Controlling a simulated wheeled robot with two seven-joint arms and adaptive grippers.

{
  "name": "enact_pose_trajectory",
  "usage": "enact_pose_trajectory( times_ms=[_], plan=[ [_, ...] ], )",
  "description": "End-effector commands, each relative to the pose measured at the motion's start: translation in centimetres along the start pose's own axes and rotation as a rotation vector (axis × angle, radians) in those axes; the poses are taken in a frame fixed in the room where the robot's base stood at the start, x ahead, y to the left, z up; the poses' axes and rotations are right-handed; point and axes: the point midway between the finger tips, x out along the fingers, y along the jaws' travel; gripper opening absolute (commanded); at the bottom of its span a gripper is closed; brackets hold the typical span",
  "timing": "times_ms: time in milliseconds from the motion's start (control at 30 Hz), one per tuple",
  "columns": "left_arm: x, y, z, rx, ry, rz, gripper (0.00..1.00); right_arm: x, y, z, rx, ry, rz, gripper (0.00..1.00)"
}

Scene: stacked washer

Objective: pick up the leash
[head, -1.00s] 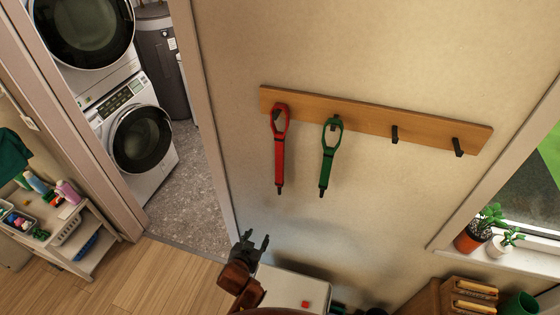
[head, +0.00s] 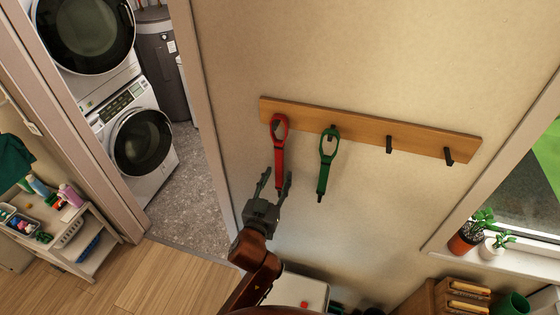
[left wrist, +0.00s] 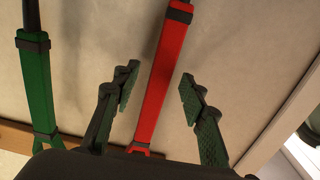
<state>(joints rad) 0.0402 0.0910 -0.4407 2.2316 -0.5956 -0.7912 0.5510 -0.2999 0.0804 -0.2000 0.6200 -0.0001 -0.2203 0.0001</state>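Two leashes hang from a wooden hook rail (head: 365,130) on the wall. The red leash (head: 279,150) hangs at the left end and the green leash (head: 326,160) hangs to its right. My left gripper (head: 276,182) is open at the lower end of the red leash. In the left wrist view, the red strap (left wrist: 163,75) runs between the two spread fingers (left wrist: 158,95), with a gap on each side. The green strap (left wrist: 36,85) is off to the left there, outside the fingers. My right gripper is not in view.
Two rail hooks (head: 389,145) on the right are empty. Below stands a white box-like surface (head: 298,289) with a red spot. A windowsill with potted plants (head: 466,236) is at right. A doorway to stacked washers (head: 142,142) is at left.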

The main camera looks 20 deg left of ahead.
Motion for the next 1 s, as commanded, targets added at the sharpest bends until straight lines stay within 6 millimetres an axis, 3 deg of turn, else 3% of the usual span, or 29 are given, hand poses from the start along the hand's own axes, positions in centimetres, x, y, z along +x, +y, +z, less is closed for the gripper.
enact_pose_trajectory(
  times_ms=[133,367,1000],
  plan=[
    [1.43,0.02,-0.18,0.001,0.002,0.000,0.39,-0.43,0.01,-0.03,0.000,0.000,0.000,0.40],
    [1.61,0.00,-0.02,0.000,0.001,0.000,0.39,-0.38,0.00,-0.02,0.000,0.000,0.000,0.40],
    [1.57,0.00,-0.03,0.000,0.001,0.000,0.00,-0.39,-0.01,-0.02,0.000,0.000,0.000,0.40]
  ],
)
